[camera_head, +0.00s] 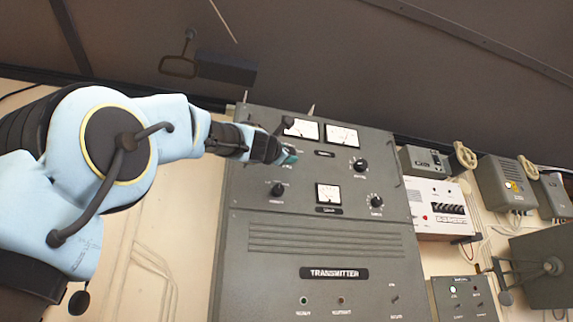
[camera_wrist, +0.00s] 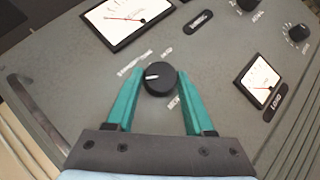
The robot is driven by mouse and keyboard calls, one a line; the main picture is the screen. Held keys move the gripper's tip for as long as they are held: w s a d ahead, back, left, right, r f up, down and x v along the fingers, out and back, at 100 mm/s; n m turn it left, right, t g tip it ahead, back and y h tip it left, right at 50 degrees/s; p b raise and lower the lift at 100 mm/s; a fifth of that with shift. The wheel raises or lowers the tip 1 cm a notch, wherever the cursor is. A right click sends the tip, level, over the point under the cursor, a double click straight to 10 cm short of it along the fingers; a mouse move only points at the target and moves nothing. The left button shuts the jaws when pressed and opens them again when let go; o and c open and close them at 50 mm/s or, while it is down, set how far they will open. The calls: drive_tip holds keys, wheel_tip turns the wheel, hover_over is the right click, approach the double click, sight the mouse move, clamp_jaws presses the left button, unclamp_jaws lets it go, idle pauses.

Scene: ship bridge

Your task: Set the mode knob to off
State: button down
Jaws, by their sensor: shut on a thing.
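The mode knob (camera_wrist: 159,78) is a round black knob on the grey transmitter panel (camera_head: 320,245). In the wrist view its white mark points left, towards the longer label at its upper left. Small labels stand around it, too blurred to read surely. My gripper (camera_wrist: 160,82) has teal fingers, one on each side of the knob, and is shut on it. In the head view my gripper (camera_head: 287,157) is at the upper left of the panel and hides the knob.
White meters (camera_head: 341,134) sit above and to the right of the knob. Other black knobs (camera_head: 360,165) are on the same panel. A metal handle (camera_wrist: 38,115) stands out near the panel's left edge. A white box (camera_head: 440,205) is to the right.

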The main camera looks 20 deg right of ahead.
drive_tip(key=shift+d+f+n+t+b, duration=0.1)
drive_tip(key=shift+f+n+t+b, duration=0.05)
drive_tip(key=shift+n+t+b, duration=0.35)
drive_tip(key=shift+c, duration=1.4)
unclamp_jaws()
drive_tip(key=b+v, duration=0.6)
drive_tip(key=v, duration=0.4)
drive_tip(key=shift+s+a, duration=0.25)
drive_tip(key=shift+a, duration=0.05)
